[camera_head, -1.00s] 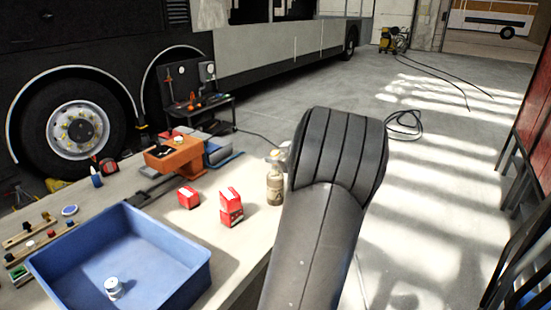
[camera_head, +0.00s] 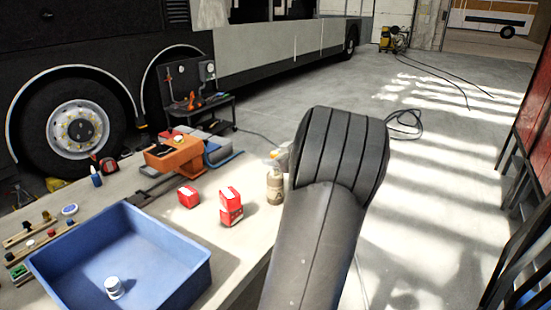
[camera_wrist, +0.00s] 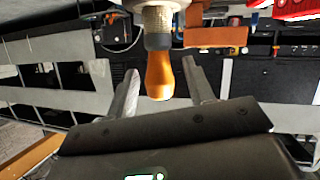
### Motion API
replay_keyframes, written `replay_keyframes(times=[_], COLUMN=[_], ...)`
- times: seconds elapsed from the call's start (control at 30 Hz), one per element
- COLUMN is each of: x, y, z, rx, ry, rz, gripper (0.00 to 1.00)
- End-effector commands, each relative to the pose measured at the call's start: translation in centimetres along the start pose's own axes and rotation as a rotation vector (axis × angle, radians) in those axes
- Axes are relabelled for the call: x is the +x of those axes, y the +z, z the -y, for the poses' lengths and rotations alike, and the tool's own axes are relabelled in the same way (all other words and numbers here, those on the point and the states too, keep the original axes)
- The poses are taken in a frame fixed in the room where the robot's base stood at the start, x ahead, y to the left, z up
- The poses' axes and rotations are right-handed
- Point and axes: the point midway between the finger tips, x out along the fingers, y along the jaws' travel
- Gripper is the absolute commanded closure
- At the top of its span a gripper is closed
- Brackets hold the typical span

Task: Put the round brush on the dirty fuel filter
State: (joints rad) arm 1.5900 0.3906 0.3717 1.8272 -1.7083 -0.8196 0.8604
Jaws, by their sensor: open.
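In the wrist view my gripper (camera_wrist: 163,75) is open, one finger on each side of an orange handle with a dark collar and a knurled pale part above it. This looks like the round brush (camera_wrist: 160,72), with its upper end cut off by the picture edge. The fingers appear apart from the handle. A small white cylinder (camera_head: 114,287), perhaps the fuel filter, stands in the blue tray (camera_head: 185,282); I cannot tell whether it is dirty. In the head view my gripper is hidden behind my arm.
Two red boxes (camera_head: 231,205) (camera_head: 188,197) and a tan bottle (camera_head: 275,187) stand on the bench, the bottle close to my arm. Small parts lie left of the tray.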

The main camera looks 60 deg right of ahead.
Motion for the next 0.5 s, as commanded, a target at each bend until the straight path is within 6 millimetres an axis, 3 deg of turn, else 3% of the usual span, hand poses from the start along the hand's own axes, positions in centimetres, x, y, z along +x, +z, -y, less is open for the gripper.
replay_keyframes(times=[0.5], x=[-9.7], y=[0.0], z=[0.0], rx=[-0.001], ry=[0.002], rz=[0.001], gripper=[0.52])
